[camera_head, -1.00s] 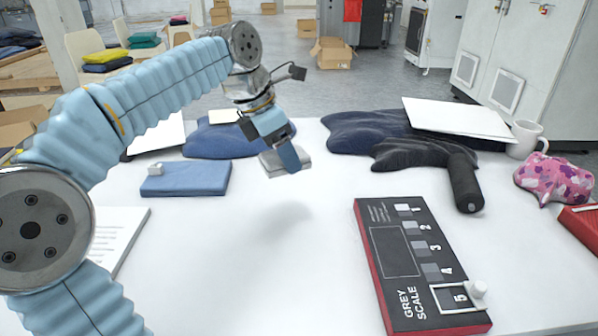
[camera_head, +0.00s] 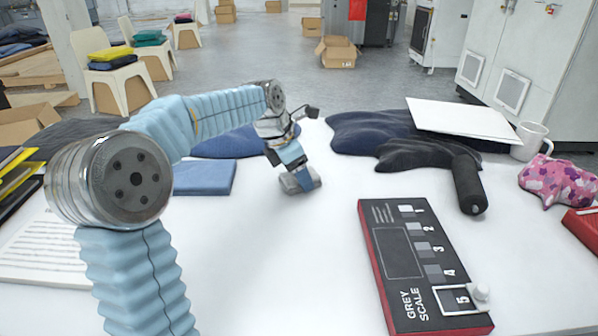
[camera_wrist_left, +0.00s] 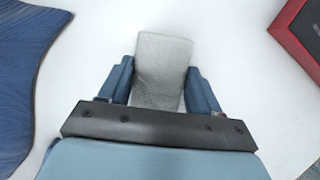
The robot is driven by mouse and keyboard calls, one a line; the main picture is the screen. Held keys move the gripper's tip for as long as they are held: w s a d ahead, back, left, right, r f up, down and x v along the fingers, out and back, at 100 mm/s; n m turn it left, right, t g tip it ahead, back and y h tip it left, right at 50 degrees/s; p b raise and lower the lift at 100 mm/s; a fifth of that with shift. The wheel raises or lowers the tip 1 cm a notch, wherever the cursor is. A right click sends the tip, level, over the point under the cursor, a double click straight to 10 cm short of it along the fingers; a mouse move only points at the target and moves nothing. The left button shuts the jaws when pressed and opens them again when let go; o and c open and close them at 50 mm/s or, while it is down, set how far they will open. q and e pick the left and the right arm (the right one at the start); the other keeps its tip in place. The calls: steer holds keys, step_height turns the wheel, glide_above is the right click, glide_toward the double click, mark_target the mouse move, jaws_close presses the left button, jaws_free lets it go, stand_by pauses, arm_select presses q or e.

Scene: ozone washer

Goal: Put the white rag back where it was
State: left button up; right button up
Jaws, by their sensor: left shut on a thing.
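My left gripper (camera_head: 300,178) is shut on the white rag (camera_head: 290,186), a small folded cloth that looks light grey. It is over the white table (camera_head: 270,240), to the right of the folded blue cloth. In the left wrist view the rag (camera_wrist_left: 161,68) sits between the two fingers of the left gripper (camera_wrist_left: 160,85) and sticks out beyond them. I cannot tell for sure whether the rag touches the table. My right gripper is not in view.
A folded blue cloth (camera_head: 204,178) lies left of the rag. The grey scale board (camera_head: 415,270) lies to the right. Dark cloths (camera_head: 365,130), a white panel (camera_head: 460,120), a mug (camera_head: 530,140) and a pink patterned cloth (camera_head: 556,181) are behind and right. The table's front middle is clear.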

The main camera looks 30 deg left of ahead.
arm_select(q)
steer(key=shift+f, duration=0.15)
steer(key=o, duration=0.9)
steer(key=shift+o, duration=0.2)
steer(key=v, duration=1.2)
